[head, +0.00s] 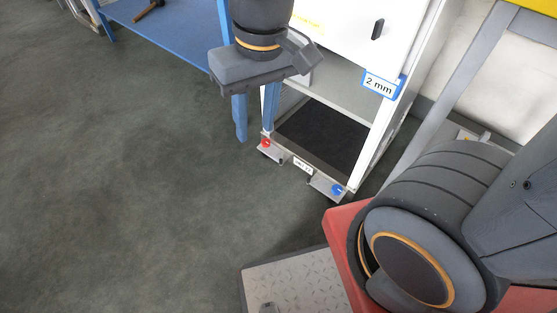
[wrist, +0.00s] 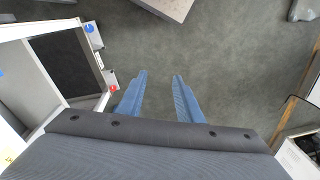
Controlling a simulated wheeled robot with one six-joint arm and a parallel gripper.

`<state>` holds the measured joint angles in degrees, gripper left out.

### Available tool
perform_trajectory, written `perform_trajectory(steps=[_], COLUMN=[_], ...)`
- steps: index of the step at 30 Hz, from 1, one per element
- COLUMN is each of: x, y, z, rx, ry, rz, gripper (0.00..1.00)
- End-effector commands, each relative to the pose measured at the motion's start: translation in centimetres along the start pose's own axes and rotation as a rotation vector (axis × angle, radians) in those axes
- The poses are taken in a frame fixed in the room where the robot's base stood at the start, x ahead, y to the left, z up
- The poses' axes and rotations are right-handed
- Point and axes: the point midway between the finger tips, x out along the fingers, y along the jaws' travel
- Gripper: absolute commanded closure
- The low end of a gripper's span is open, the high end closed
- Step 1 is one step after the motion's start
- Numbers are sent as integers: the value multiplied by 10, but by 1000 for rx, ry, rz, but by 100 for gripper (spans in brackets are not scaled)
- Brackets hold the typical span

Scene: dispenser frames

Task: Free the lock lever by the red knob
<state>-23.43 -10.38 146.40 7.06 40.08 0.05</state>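The red knob (head: 265,143) sits low on a small metal bracket at the left front corner of the cabinet's open bottom bay. In the wrist view the red knob (wrist: 113,87) shows just left of my left-hand finger. The lock lever at that bracket is too small to make out clearly. A blue knob (head: 337,190) sits on a like bracket at the right front corner; it also shows in the wrist view (wrist: 89,28). My gripper (head: 255,135) points down above the floor by the cabinet. Its two blue fingers (wrist: 160,75) are apart with nothing between them.
The white cabinet (head: 352,125) bears a "2 mm" sign (head: 379,86) and has a dark bay floor (head: 323,136). A blue bench (head: 170,28) with a hammer (head: 148,10) stands at upper left. The grey floor (head: 130,180) left of the cabinet is clear.

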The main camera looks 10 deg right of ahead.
Motion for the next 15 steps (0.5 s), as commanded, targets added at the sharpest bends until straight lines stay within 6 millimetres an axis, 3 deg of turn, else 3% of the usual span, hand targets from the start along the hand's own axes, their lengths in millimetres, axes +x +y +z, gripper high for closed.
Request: perform_trajectory(steps=[1,3,15], x=[21,36,103], y=[-5,-12,-38], z=[-4,-7,-32], rx=[-23,-48,-164], ry=[2,3,0], rz=[-6,-15,-44], gripper=[67,67,67])
